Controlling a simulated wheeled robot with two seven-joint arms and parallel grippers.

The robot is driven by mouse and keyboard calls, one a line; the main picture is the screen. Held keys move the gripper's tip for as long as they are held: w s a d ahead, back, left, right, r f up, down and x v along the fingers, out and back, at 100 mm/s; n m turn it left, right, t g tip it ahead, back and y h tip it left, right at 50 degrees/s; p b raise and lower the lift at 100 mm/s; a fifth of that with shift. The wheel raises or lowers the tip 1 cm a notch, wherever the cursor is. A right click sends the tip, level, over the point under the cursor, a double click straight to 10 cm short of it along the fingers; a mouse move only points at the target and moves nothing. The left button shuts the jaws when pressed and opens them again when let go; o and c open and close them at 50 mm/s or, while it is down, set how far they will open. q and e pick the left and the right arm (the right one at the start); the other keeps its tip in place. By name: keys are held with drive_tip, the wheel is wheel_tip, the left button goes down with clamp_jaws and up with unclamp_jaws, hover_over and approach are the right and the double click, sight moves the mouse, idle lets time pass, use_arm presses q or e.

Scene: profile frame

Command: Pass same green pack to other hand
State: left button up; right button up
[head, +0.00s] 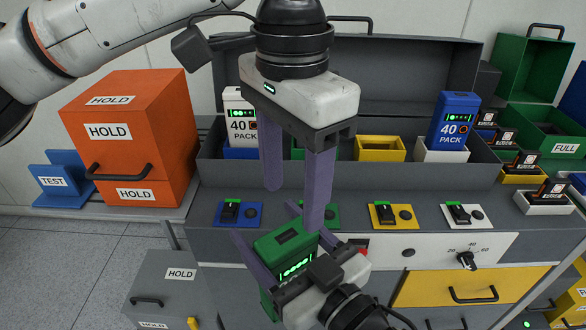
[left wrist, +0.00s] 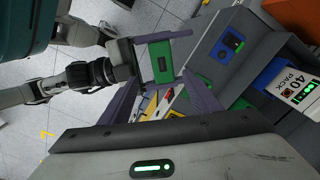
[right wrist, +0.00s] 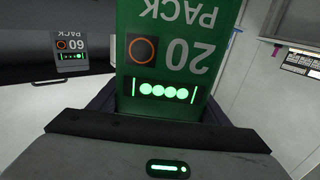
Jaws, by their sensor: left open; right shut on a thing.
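The green pack (head: 287,253) is held up in front of the console, its lights lit. My right gripper (head: 268,225) is shut on it, one finger on each side. In the right wrist view the green pack (right wrist: 170,50) reads "20 PACK" upside down, with a row of green lights. My left gripper (head: 294,208) is open and points down from above, just over and behind the pack in the head view. In the left wrist view the pack (left wrist: 162,62) shows between and beyond my left fingers. Whether they touch it, I cannot tell.
A grey console (head: 360,187) behind has a row of coloured switch plates. Its trough holds a white 40 pack (head: 240,118), a blue 40 pack (head: 453,121) and an empty yellow socket (head: 380,149). An orange HOLD box (head: 130,130) stands left, and green bins (head: 532,65) right.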

sight(292, 236)
use_arm(q)
wheel_tip(292, 236, down, 10)
drive_tip(key=shift+r, duration=0.1)
use_arm(e)
drive_tip(key=shift+r, duration=0.15)
use_arm(q)
drive_tip(key=c, duration=1.3)
clamp_jaws()
use_arm(e)
drive_tip(key=o, duration=1.6)
drive_tip(key=shift+c, duration=0.2)
drive_tip(key=o, duration=0.5)
